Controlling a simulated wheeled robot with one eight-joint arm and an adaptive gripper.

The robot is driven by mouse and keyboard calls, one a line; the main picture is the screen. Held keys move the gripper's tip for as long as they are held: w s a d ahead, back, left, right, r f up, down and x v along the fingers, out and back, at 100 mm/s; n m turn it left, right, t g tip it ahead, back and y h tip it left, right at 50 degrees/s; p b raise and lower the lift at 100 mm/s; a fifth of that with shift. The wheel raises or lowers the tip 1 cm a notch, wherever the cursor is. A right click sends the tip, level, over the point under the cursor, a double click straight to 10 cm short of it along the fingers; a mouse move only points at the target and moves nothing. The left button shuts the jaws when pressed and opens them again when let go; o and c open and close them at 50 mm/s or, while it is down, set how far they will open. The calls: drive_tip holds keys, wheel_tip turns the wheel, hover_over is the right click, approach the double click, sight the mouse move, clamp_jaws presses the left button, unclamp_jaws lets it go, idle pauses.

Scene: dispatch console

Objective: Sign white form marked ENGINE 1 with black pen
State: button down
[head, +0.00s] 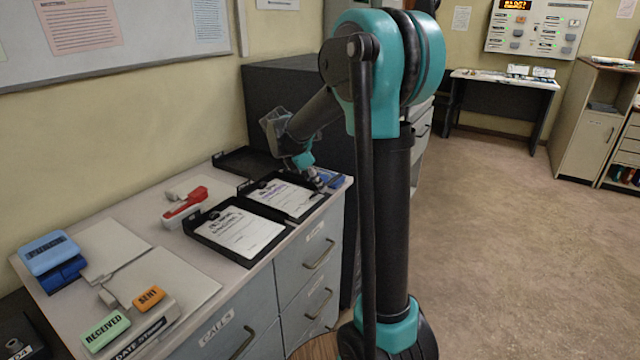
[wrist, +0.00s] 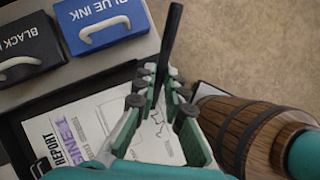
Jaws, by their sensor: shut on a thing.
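My gripper (head: 318,181) is above the right edge of the farther black tray (head: 244,193). In the wrist view its fingers (wrist: 160,88) are shut on a black pen (wrist: 171,40), which sticks up between them. The pen's lower end is hidden, so I cannot tell if it touches paper. Under the gripper a white form (wrist: 88,125) lies in the tray, with "REPORT" and partly hidden purple lettering that seems to end in "1". Thin dark lines show on it beside the fingers; I cannot tell if they are ink or print. The form also shows in the head view (head: 283,194).
A nearer tray holds another white form (head: 238,231). Black (wrist: 28,48) and blue (wrist: 100,28) ink pads stand beside the farther tray. A red-and-white stapler (head: 184,204) and stamps (head: 106,329) are on the cabinet top. A banded wooden barrel-like thing (wrist: 235,125) stands below the edge.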

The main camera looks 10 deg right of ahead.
idle(0.3)
drive_tip(key=shift+r, duration=3.5)
drive_tip(key=shift+a, duration=0.1)
drive_tip(key=shift+s+a+f, duration=0.45)
drive_tip(key=shift+s+f, duration=0.05)
drive_tip(key=shift+f, duration=0.5)
drive_tip(key=shift+s+a+f, duration=0.5)
drive_tip(key=shift+f, duration=0.55)
drive_tip(key=shift+s+a+f, duration=0.45)
drive_tip(key=shift+s+f, duration=0.05)
drive_tip(key=shift+f, duration=0.5)
drive_tip(key=shift+f, duration=0.45)
drive_tip(key=shift+w+d, duration=0.1)
drive_tip(key=shift+w, duration=0.1)
drive_tip(key=shift+w+d, duration=0.15)
drive_tip(key=shift+w, duration=0.15)
drive_tip(key=shift+w, duration=0.1)
